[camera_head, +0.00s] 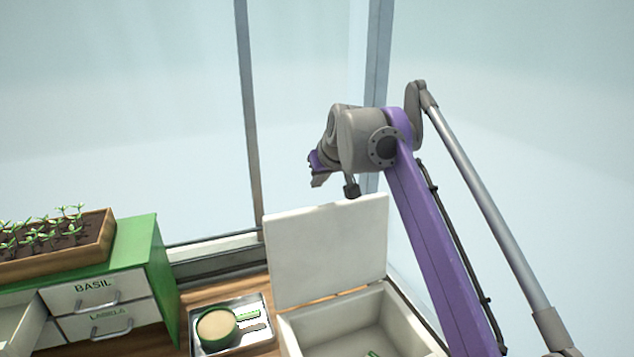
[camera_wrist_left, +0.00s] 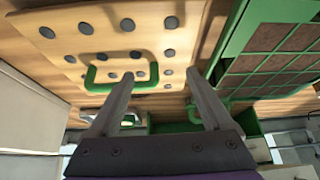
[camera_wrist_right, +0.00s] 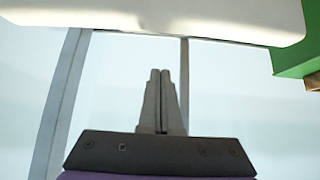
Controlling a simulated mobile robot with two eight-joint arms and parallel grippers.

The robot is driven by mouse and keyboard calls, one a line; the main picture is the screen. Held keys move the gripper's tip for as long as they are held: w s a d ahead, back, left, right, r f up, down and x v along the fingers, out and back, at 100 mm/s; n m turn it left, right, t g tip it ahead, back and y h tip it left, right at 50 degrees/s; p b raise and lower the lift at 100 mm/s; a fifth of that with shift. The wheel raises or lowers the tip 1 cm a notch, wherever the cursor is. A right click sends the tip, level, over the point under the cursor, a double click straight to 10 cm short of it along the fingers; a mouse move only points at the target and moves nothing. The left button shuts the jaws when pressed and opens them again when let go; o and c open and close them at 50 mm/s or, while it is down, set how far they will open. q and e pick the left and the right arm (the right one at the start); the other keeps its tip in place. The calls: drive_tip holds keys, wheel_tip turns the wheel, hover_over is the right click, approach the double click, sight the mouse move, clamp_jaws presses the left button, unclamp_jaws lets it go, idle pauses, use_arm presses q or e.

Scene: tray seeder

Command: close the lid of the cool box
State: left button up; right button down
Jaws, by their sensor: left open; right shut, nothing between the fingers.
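The white cool box (camera_head: 415,338) stands open at the lower right of the head view. Its lid (camera_head: 328,250) is raised, roughly upright at the back edge of the box. The lid's edge also shows across the top of the right wrist view (camera_wrist_right: 170,14). My right gripper (camera_head: 317,180) is above the lid's top edge and looks apart from it. Its fingers (camera_wrist_right: 160,74) are together with nothing between them. My left gripper (camera_wrist_left: 163,88) is open and empty in the left wrist view, and outside the head view.
A metal tray (camera_head: 262,335) with a green round pot (camera_head: 217,328) lies left of the box. Further left is a green cabinet (camera_head: 160,262) with a seedling planter (camera_head: 105,240). My left gripper faces a wooden board (camera_wrist_left: 70,20) with dark round spots and a green cell tray (camera_wrist_left: 235,40).

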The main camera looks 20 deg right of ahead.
use_arm(q)
drive_tip(key=shift+s+f, duration=0.2)
drive_tip(key=shift+f, duration=0.25)
drive_tip(key=shift+s+f+b, duration=0.15)
drive_tip(key=shift+s+b, duration=0.1)
drive_tip(key=shift+b, duration=0.15)
drive_tip(key=shift+w, duration=0.1)
use_arm(e)
drive_tip(key=f, duration=0.5)
drive_tip(key=shift+w+f, duration=0.35)
drive_tip(key=shift+f, duration=0.05)
drive_tip(key=shift+w, duration=0.1)
use_arm(q)
drive_tip(key=shift+d+f, duration=0.1)
